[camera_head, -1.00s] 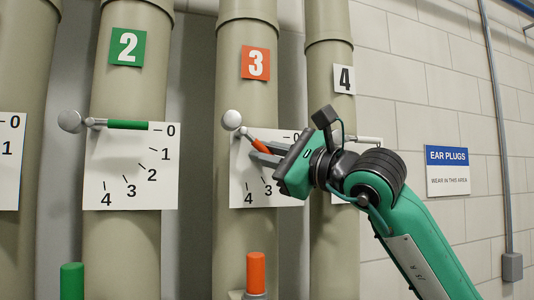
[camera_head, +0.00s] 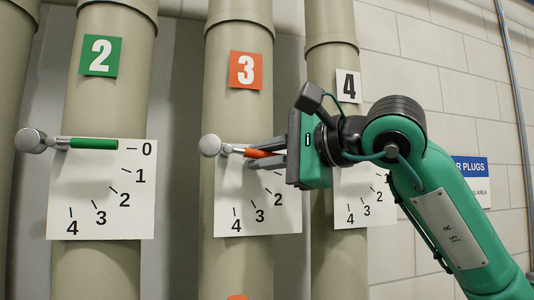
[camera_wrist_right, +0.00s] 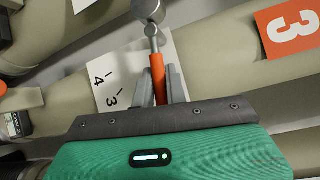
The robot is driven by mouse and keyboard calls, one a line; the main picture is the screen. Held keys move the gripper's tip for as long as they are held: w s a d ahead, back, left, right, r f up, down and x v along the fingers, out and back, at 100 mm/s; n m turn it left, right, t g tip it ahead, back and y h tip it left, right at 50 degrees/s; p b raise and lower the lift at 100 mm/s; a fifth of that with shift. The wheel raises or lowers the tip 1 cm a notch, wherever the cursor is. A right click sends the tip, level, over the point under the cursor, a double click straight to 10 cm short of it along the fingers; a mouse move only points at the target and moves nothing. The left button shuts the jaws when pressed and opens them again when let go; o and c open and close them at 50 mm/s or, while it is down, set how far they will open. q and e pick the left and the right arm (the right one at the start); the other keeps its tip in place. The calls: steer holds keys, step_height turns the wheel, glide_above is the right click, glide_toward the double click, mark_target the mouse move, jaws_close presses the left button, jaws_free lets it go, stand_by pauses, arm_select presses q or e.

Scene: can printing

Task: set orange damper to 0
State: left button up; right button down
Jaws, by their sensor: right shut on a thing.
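The orange damper handle (camera_head: 258,153) is on the pipe under the orange number 3 sign (camera_head: 246,70). It runs from a round metal pivot (camera_head: 210,146) and points right, tilted slightly down, near the top of its white scale plate (camera_head: 230,215). My right gripper (camera_head: 264,153) is shut on the orange handle, with a finger on either side. In the right wrist view the orange handle (camera_wrist_right: 158,78) lies between the two fingers (camera_wrist_right: 160,88). The scale's 0 and 1 are hidden behind the gripper in the head view. My left gripper is in neither view.
The green damper handle (camera_head: 93,143) on pipe 2 points level at 0 on its own plate (camera_head: 70,190). Pipe 4 with its plate (camera_head: 350,215) is close behind my right gripper. An ear plugs sign (camera_head: 472,168) is on the wall, partly covered by my arm.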

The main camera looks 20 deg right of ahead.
steer(key=shift+r+n+h+p, duration=0.3)
steer(key=shift+r, duration=0.15)
steer(key=shift+n+g, duration=0.3)
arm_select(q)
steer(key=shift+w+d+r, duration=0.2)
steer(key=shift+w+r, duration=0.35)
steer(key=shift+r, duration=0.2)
arm_select(e)
steer(key=c, duration=1.4)
jaws_free()
steer(key=shift+c, duration=0.2)
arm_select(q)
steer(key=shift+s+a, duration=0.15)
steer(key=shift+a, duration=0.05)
